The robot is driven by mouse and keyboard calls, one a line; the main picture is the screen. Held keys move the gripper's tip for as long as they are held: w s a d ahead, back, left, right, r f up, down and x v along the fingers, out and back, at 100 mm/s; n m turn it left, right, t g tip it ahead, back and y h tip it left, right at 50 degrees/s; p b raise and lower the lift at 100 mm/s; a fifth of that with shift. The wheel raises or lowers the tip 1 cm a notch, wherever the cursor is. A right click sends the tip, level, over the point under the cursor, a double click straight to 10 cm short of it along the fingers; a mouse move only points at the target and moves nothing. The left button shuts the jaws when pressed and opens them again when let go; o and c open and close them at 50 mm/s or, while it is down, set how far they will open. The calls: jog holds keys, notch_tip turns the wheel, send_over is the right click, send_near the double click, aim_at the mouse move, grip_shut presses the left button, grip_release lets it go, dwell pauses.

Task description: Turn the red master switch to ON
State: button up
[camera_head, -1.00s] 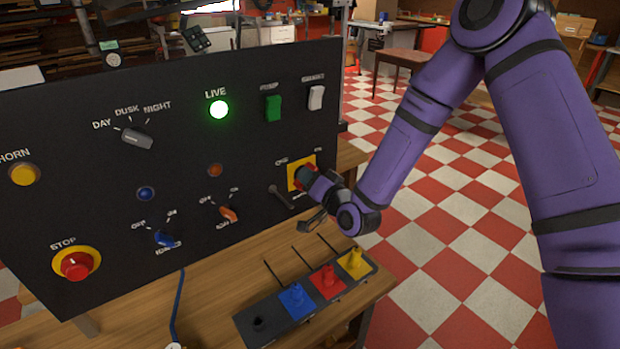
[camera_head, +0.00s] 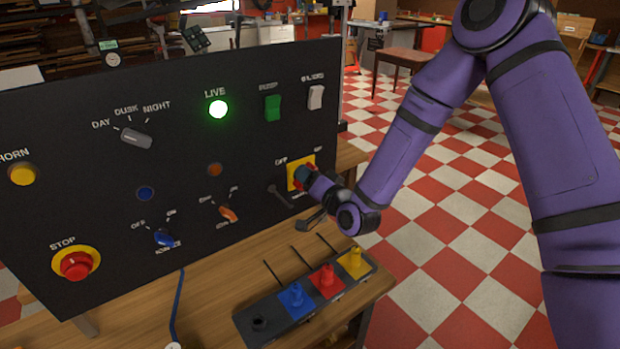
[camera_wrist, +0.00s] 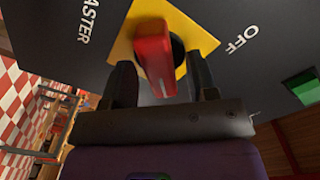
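The red master switch (camera_wrist: 155,58) sits on a yellow diamond plate (camera_wrist: 193,28) on the dark panel. In the wrist view its red handle stands between my two fingers, with OFF printed to the right and MASTER to the left. My gripper (camera_wrist: 163,85) is open around the handle, with small gaps seeming to show on both sides; contact cannot be made out clearly. In the head view my gripper (camera_head: 306,178) reaches the yellow plate (camera_head: 294,176) from the right and hides most of the switch.
A green LIVE lamp (camera_head: 218,109) is lit. A green rocker (camera_head: 272,108) and a white rocker (camera_head: 316,97) sit above. A tray with coloured plugs (camera_head: 297,296) lies on the bench below.

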jog(key=v, duration=1)
jog(key=shift+s+d, duration=0.25)
jog(key=shift+s, duration=0.1)
